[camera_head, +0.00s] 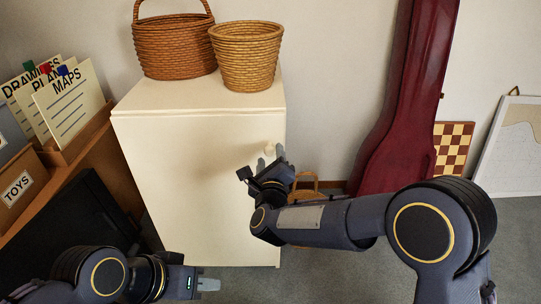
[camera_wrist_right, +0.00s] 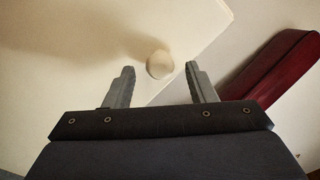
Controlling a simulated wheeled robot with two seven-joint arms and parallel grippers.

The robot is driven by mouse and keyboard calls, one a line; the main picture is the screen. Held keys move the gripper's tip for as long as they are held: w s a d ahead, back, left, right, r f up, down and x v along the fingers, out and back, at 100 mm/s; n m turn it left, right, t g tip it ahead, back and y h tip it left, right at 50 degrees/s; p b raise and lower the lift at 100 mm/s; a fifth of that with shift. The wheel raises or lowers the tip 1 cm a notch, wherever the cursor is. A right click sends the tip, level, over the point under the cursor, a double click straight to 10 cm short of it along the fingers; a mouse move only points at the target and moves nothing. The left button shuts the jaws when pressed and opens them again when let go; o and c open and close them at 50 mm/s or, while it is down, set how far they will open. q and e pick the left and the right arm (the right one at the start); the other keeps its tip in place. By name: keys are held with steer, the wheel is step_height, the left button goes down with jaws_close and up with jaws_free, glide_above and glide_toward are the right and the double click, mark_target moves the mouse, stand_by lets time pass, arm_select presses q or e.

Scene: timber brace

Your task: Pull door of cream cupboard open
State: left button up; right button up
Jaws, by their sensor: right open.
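The cream cupboard (camera_head: 190,180) stands against the wall, its door shut as far as I can see. Its round cream knob (camera_head: 269,149) is near the door's right edge. In the right wrist view the knob (camera_wrist_right: 160,64) lies between and just beyond the fingertips. My right gripper (camera_head: 268,158) is open at the knob; it also shows in the right wrist view (camera_wrist_right: 160,80), with a finger on each side and gaps to the knob. My left gripper (camera_head: 205,285) is low in front of the cupboard, away from the door; its finger gap is not clear.
Two wicker baskets (camera_head: 173,48) (camera_head: 246,57) stand on the cupboard. A dark red instrument case (camera_head: 405,100) leans on the wall to the right. A wooden unit (camera_head: 85,140) stands at left.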

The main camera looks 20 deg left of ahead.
mark_target(270, 154)
steer(key=shift+x, duration=1.55)
jaws_close()
